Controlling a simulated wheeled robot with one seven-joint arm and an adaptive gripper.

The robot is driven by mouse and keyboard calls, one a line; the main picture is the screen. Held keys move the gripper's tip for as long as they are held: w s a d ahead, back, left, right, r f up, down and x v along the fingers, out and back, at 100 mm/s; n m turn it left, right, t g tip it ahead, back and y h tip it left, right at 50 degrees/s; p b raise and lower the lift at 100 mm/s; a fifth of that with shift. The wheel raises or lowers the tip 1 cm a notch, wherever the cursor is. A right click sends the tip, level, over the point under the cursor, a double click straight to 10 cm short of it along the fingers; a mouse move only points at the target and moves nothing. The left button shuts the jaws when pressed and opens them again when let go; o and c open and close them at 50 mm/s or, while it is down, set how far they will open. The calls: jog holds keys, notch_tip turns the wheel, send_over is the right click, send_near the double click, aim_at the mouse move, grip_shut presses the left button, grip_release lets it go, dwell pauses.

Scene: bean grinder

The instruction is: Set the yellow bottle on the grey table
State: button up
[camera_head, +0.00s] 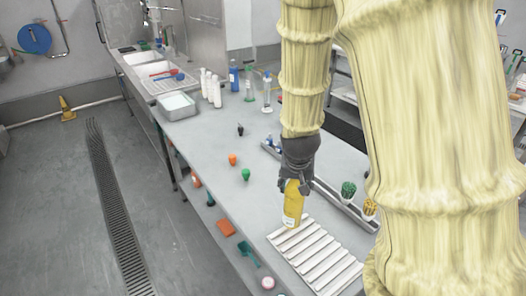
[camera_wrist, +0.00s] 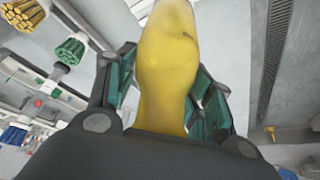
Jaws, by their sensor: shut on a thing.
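The yellow bottle (camera_head: 293,206) is upright in my gripper (camera_head: 297,184) in the head view, with its lower end at the far edge of a white ribbed rack (camera_head: 316,258). I cannot tell whether its base touches the rack or hangs just above it. In the wrist view the yellow bottle (camera_wrist: 166,62) fills the middle, between the two green-padded fingers of my gripper (camera_wrist: 165,85), which are shut on it. The grey table (camera_head: 215,134) runs from the sink toward the front. The upper part of the bottle is hidden by the gripper in the head view.
A long grey tray (camera_head: 335,199) with green (camera_head: 348,190) and yellow (camera_head: 369,207) bristled items lies right of the bottle. Small orange (camera_head: 232,159), green (camera_head: 246,174) and black (camera_head: 240,129) items stand to its left. White bottles (camera_head: 215,91) stand farther back. Bare tabletop lies between.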

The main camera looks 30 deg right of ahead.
jog(key=shift+w+d+r, duration=0.1)
jog(key=shift+w, duration=0.35)
jog(key=w+d+f+p, duration=0.1)
jog(key=w+f+p, duration=0.1)
jog(key=w, duration=0.5)
jog(key=w+d+f+p, duration=0.2)
jog(key=w+f+p, duration=0.1)
jog(key=w+p, duration=0.2)
jog(key=shift+w, duration=1.3)
jog(key=shift+f, duration=0.2)
jog(key=o, duration=1.6)
jog(key=shift+r, duration=0.1)
jog(key=b+v, duration=0.3)
jog(key=v, duration=0.9)
